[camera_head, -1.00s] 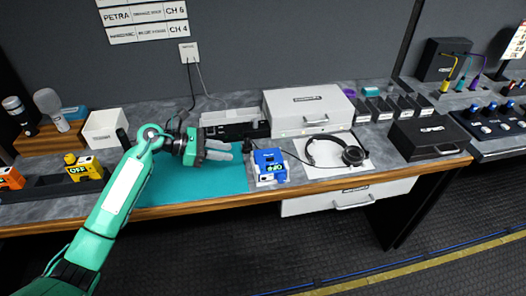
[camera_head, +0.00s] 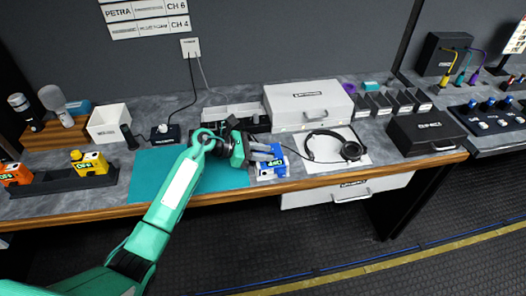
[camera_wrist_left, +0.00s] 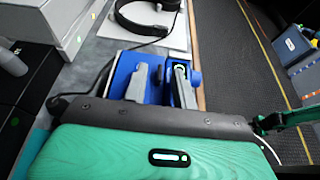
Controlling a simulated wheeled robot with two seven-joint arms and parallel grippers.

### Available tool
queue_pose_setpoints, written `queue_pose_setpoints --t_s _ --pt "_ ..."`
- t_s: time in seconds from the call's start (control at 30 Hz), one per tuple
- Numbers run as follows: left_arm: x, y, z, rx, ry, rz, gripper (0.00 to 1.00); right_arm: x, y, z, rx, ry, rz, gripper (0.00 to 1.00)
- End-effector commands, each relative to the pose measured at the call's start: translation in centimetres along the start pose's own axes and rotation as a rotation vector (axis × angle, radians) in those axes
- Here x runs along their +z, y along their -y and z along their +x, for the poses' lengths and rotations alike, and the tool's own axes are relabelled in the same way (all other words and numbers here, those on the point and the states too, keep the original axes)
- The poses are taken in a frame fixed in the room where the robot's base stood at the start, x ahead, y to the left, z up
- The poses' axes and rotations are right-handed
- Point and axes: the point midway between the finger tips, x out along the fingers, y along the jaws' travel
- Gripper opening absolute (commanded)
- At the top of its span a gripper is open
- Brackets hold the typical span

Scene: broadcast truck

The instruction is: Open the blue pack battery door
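The blue pack (camera_head: 281,155) stands on the counter at the front edge, just right of the teal mat, with a white-lettered label on its front. My left gripper (camera_head: 265,154) reaches it from the left, its grey fingers over the pack and hiding part of it. In the left wrist view the blue pack (camera_wrist_left: 124,68) lies straight ahead. There the fingers of my left gripper (camera_wrist_left: 161,84) are apart, with blue showing between them. I cannot tell whether they touch the pack. The battery door is not clearly distinguishable.
Headphones (camera_head: 350,150) on a white sheet lie close right of the pack. A silver case (camera_head: 308,105) stands behind. Yellow (camera_head: 90,163) and orange (camera_head: 15,174) packs sit in a dark holder at left. The teal mat (camera_head: 150,172) is mostly clear.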

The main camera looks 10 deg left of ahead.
Motion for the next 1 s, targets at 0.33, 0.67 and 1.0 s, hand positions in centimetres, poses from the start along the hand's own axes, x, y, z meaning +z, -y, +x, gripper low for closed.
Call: queue_pose_setpoints --t_s 0.33,0.67,1.0 --pt "0.0 0.0 0.0 0.000 0.000 0.000 0.00 0.0 -0.3 0.0 0.004 0.000 0.000 0.36" --pt "0.1 -0.1 -0.1 -0.013 0.000 -0.032 0.00 -0.1 -0.7 0.5 0.008 -0.002 -0.002 0.36" --pt "0.9 -0.9 -0.5 -0.095 -0.002 -0.231 0.00 0.0 -0.7 2.4 0.007 -0.003 -0.002 0.36"
